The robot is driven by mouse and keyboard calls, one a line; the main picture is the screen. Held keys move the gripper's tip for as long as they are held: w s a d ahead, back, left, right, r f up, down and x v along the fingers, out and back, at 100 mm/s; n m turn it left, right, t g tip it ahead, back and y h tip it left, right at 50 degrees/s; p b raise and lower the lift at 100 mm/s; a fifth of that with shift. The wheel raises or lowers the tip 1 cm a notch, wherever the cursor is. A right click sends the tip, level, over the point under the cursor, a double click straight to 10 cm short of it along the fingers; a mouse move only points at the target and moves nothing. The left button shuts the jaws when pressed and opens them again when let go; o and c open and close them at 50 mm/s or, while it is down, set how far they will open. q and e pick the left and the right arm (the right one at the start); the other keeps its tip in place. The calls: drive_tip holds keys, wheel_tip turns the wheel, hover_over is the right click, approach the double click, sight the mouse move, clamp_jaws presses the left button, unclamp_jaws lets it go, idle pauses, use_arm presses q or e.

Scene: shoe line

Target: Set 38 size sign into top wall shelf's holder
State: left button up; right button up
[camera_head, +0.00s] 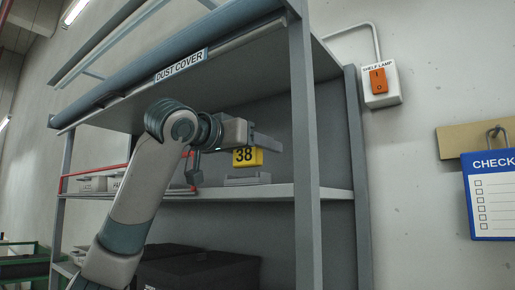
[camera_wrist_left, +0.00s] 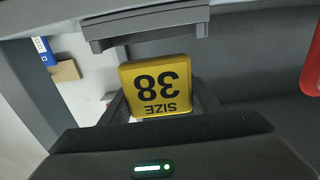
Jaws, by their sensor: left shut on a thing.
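The yellow 38 size sign (camera_head: 247,157) is held in my left gripper (camera_head: 256,142), above the top wall shelf (camera_head: 283,192). In the left wrist view the sign (camera_wrist_left: 157,88) appears upside down, between the fingers of my left gripper (camera_wrist_left: 160,104). A grey holder (camera_head: 247,180) stands on the shelf just below the sign in the head view. It shows as a grey bracket (camera_wrist_left: 146,27) at the top of the left wrist view. The sign looks apart from the holder in the head view. My right gripper is not in view.
The dust cover (camera_head: 181,66) hangs over the shelf front, above my left arm. A grey rack post (camera_head: 306,150) stands to the right. A red-edged tray area (camera_head: 95,174) is at the left of the shelf. Black bins (camera_head: 205,270) stand below. A shelf lamp switch (camera_head: 379,80) is on the wall.

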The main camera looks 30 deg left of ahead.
use_arm(q)
drive_tip(key=shift+f+b, duration=0.9)
drive_tip(key=shift+f, duration=0.4)
drive_tip(key=shift+f, duration=0.2)
drive_tip(key=o, duration=1.2)
drive_tip(key=shift+o, duration=0.5)
drive_tip(key=o, duration=0.4)
drive_tip(key=shift+o, duration=0.2)
drive_tip(key=shift+s+b, duration=0.2)
drive_tip(key=shift+b, duration=0.1)
